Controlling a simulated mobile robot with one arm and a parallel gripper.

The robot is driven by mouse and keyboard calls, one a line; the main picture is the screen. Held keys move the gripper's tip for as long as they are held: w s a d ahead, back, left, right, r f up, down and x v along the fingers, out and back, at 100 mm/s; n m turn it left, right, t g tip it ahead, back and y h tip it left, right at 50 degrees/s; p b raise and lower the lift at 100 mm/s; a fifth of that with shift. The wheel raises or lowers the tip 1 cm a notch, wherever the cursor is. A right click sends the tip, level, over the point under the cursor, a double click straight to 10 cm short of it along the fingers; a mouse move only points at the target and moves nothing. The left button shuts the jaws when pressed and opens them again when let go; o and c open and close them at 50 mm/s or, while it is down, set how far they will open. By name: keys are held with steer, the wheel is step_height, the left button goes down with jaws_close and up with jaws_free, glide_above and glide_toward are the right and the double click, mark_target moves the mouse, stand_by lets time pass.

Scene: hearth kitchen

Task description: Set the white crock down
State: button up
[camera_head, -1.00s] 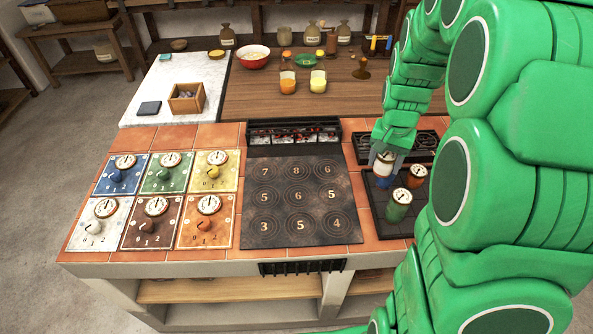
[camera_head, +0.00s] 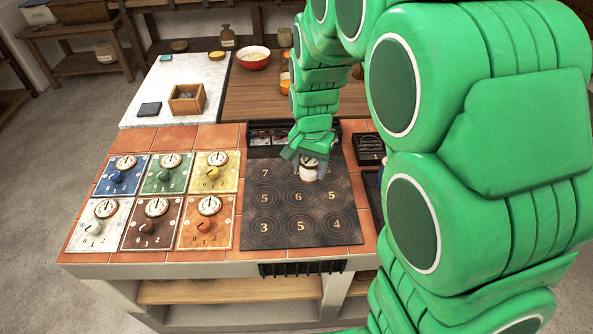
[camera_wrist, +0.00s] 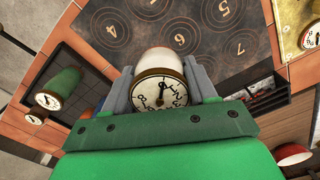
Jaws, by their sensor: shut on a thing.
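My gripper (camera_head: 311,160) is shut on the white crock (camera_head: 308,174), which has a round dial on top. The crock is over the back part of the dark numbered hob (camera_head: 268,215), hiding some of the rings and numbers there. I cannot tell from the head view whether its base touches the hob. In the wrist view the crock (camera_wrist: 160,62) sits between the two grey fingers, its dial facing the camera, with the hob (camera_wrist: 195,25) beyond it.
Several coloured dial panels (camera_head: 163,172) lie left of the hob on the terracotta tiles. A green crock (camera_wrist: 62,82) stands on a dark tray in the wrist view. My arm hides the right side of the counter in the head view.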

steer(key=w+f, duration=0.2)
steer(key=w, duration=0.2)
steer(key=w+a+f, duration=0.1)
steer(key=w+f, duration=0.2)
steer(key=w, duration=0.1)
steer(key=w+a+f, duration=0.1)
steer(key=w+f, duration=0.2)
steer(key=w, duration=0.1)
steer(key=shift+w+a+f, duration=0.1)
steer(key=shift+a, duration=0.05)
steer(key=shift+w+a+f, duration=0.1)
steer(key=shift+w+f, duration=0.55)
steer(key=shift+f, duration=0.1)
steer(key=shift+w+f, duration=0.15)
steer(key=shift+f, duration=1.5)
steer(key=shift+f, duration=0.1)
steer(key=o, duration=1.2)
steer(key=shift+o, duration=0.2)
